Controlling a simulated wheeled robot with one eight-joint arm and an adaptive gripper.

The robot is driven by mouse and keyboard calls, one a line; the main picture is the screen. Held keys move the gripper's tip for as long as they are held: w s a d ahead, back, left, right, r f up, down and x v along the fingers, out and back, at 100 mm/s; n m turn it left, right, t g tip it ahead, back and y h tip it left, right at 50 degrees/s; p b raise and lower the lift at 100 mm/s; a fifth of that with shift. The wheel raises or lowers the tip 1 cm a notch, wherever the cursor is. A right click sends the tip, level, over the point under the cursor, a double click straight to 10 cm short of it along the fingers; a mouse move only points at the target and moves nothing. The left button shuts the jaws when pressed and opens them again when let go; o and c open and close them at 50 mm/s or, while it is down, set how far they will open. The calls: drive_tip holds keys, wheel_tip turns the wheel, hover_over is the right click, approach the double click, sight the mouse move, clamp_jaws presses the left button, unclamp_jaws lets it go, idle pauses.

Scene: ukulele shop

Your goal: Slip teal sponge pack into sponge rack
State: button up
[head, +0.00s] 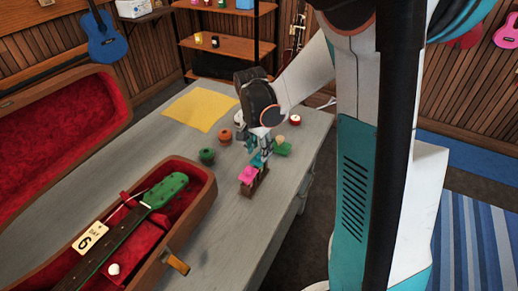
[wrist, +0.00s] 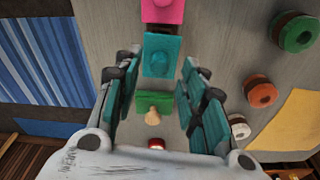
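The teal sponge pack (wrist: 160,56) sits just behind a pink pack (wrist: 162,10), in line with it. In the head view the pink pack (head: 247,175) stands in the small brown sponge rack (head: 256,189). The teal pack appears to be in or directly over the rack; its lower part is hidden, so how deep it sits cannot be told. My gripper (wrist: 160,62) is pointed down with its fingers spread to either side of the teal pack, a narrow gap showing on each side. In the head view my gripper (head: 261,157) is over the rack's far end.
A green piece (head: 283,150) with a beige knob lies behind the rack. Green (head: 207,156) and orange (head: 225,136) spools, a red-and-white round item (head: 295,119) and a yellow cloth (head: 201,106) are nearby. An open instrument case (head: 190,215) fills the table's left front.

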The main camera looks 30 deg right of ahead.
wheel_tip(320, 180, up, 11)
drive_tip(key=a, duration=0.1)
drive_tip(key=s+a+r+n+t, duration=0.1)
drive_tip(key=s+a+n+t, duration=0.1)
drive_tip(key=s, duration=0.4)
drive_tip(key=s+a+r+n+t+y, duration=0.1)
drive_tip(key=s+a+n+t, duration=0.1)
drive_tip(key=s+a+n, duration=0.2)
drive_tip(key=s+a+r+n+t, duration=0.1)
drive_tip(key=s+a+n+t, duration=0.1)
drive_tip(key=s+n, duration=0.5)
drive_tip(key=shift+s+a+r+t, duration=0.4)
drive_tip(key=shift+s+a, duration=0.2)
drive_tip(key=shift+a, duration=0.3)
